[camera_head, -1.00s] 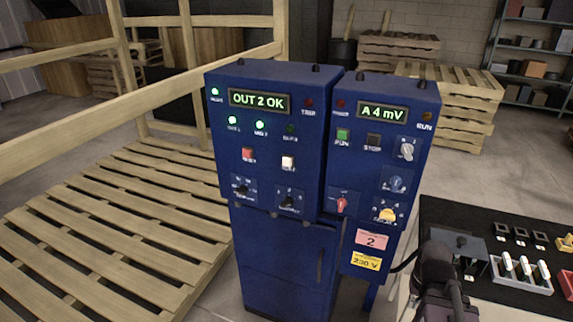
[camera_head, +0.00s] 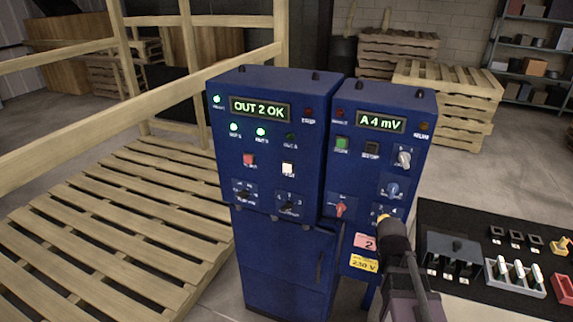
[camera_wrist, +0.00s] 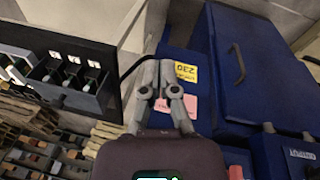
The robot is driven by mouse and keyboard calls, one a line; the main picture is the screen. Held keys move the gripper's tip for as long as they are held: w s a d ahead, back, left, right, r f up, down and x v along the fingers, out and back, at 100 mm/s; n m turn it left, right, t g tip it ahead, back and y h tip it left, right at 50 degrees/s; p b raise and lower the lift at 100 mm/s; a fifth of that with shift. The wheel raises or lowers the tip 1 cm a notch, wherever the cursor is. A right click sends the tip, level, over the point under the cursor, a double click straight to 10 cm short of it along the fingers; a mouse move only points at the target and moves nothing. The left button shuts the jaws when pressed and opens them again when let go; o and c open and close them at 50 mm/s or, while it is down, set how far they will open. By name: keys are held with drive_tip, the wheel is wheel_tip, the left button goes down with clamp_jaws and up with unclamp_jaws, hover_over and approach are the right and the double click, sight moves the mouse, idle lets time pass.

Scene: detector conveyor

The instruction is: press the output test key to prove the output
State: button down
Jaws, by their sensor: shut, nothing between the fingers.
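The blue left box (camera_head: 270,110) carries a white key (camera_head: 288,168), probably the output test key; its label is too blurred to read. Its display (camera_head: 260,107) reads "OUT 2 OK". Below it two green lamps (camera_head: 234,127) are lit and a third (camera_head: 291,136) is dark. My gripper (camera_head: 392,232) is shut and empty, in front of the lower part of the right box, to the right of and below the white key. It hides part of a yellow knob (camera_head: 383,218). In the wrist view my gripper (camera_wrist: 159,68) shows closed fingers; the white key is not identifiable there.
A red key (camera_head: 249,159) sits left of the white one. The blue right box (camera_head: 375,93) has a display reading "A 4 mV", a green key (camera_head: 342,143) and several knobs. A dark bench top (camera_head: 440,219) with switches stands right. Pallets (camera_head: 125,230) lie left.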

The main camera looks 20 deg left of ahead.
sight(287, 173)
drive_tip(key=w+a+r+n+t+p, duration=0.1)
drive_tip(key=a+r+p, duration=0.3)
drive_tip(key=a, duration=0.8)
drive_tip(key=w+a+r+n+t+p, duration=0.2)
drive_tip(key=a+r, duration=0.6)
drive_tip(key=a, duration=0.4)
drive_tip(key=w+a+r+n+t+p, duration=0.2)
drive_tip(key=a+r+n+t+p, duration=0.2)
drive_tip(key=a, duration=0.9)
wheel_tip(287, 173, up, 2)
drive_tip(key=shift+w+r+h+p, duration=0.15)
drive_tip(key=shift+h+p, duration=0.15)
drive_tip(key=shift+p, duration=0.8)
drive_tip(key=shift+w, duration=0.2)
drive_tip(key=shift+w+d, duration=0.15)
drive_tip(key=shift+w, duration=1.95)
drive_tip(key=shift+w+d, duration=0.15)
drive_tip(key=shift+w, duration=1.95)
drive_tip(key=shift+w+d, duration=0.1)
drive_tip(key=shift+w, duration=0.85)
drive_tip(key=shift+s, duration=0.95)
